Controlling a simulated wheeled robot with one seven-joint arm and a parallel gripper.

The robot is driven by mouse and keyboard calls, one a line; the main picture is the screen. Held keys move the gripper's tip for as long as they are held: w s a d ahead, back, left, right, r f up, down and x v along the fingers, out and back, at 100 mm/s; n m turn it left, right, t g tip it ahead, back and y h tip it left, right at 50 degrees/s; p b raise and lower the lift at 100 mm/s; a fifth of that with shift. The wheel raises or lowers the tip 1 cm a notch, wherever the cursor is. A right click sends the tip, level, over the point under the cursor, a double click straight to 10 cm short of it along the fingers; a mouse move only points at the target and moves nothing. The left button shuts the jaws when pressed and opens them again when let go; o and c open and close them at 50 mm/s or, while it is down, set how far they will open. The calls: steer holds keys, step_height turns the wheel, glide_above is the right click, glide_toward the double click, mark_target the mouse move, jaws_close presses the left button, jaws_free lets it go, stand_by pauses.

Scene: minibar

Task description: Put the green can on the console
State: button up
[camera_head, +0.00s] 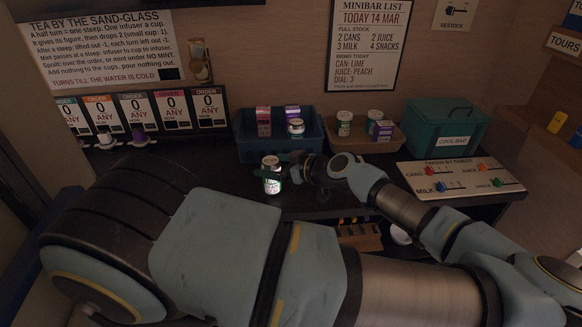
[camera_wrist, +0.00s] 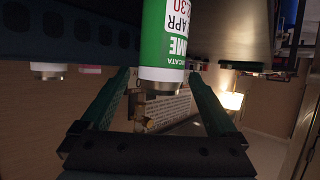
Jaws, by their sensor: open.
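The green can (camera_head: 272,186) shows upright over the dark top of the console (camera_head: 215,193), near its front edge, and appears to stand on it. In the wrist view my gripper (camera_wrist: 163,85) is spread wide, with gaps beside the can. The can's underside is hidden.
Behind stand a blue bin (camera_head: 246,151) and a tan tray (camera_head: 364,146) holding cans and cartons. A teal coolbag (camera_head: 440,128) and a marker board (camera_head: 458,187) are at right. Order cards (camera_head: 140,110) stand back left. The console top left of the can is clear.

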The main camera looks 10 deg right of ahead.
steer(key=b+v, duration=0.3)
steer(key=v, duration=0.8)
steer(key=s+a+f+m+g+h, duration=0.2)
steer(key=s+a+f+g, duration=0.15)
steer(key=a+g, duration=0.3)
steer(key=s+a+f+m+g+h, duration=0.1)
steer(key=s+a+f+g, duration=0.2)
steer(key=a+f+g, duration=0.4)
steer(key=w+a+r+m+t+h, duration=0.2)
steer(key=r+m+h, duration=0.1)
steer(key=r, duration=0.5)
steer(key=w+a+r+m+t+h, duration=0.2)
steer(key=w+r+m+t+h, duration=0.1)
steer(key=r, duration=0.6)
steer(key=shift+a+r+m, duration=0.3)
steer(key=shift+a, duration=0.1)
